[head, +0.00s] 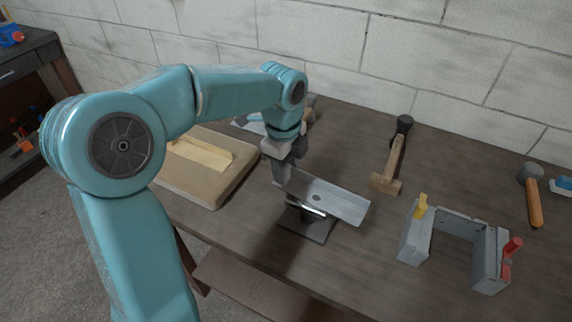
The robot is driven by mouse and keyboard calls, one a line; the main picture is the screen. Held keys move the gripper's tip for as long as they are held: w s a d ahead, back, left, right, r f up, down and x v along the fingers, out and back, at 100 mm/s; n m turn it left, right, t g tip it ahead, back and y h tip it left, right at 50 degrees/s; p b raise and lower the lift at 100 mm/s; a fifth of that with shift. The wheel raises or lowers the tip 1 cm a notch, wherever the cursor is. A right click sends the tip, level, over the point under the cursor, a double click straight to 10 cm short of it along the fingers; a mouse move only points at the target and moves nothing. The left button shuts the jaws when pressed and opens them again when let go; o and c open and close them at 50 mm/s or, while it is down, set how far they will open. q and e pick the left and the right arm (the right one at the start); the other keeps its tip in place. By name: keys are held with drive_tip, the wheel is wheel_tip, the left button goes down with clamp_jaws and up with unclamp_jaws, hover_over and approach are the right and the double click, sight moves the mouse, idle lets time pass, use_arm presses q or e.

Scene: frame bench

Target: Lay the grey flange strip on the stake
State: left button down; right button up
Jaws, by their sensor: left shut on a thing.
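The grey flange strip (340,203) is a flat metal piece with a dark round spot near its middle. My left gripper (281,176) is shut on its left end, and the strip reaches out to the right. The stake (307,229) is a dark metal piece on a square base on the bench, below the strip. The strip hides part of the stake's top, and I cannot tell whether the two touch. My right gripper is not in view.
A tan board (225,185) with a yellowish piece on it lies left of the stake. A mallet (390,165) lies behind to the right. A grey U-shaped frame (413,238) with yellow and red handles stands at the right. A hammer (533,200) lies farther right.

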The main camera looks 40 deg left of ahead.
use_arm(q)
drive_tip(key=c, duration=0.6)
unclamp_jaws()
drive_tip(key=shift+f, duration=0.1)
drive_tip(key=shift+o, duration=0.2)
wheel_tip(320, 180, up, 16)
drive_tip(key=s+p, duration=0.1)
drive_tip(key=p, duration=0.1)
drive_tip(key=shift+r, duration=0.2)
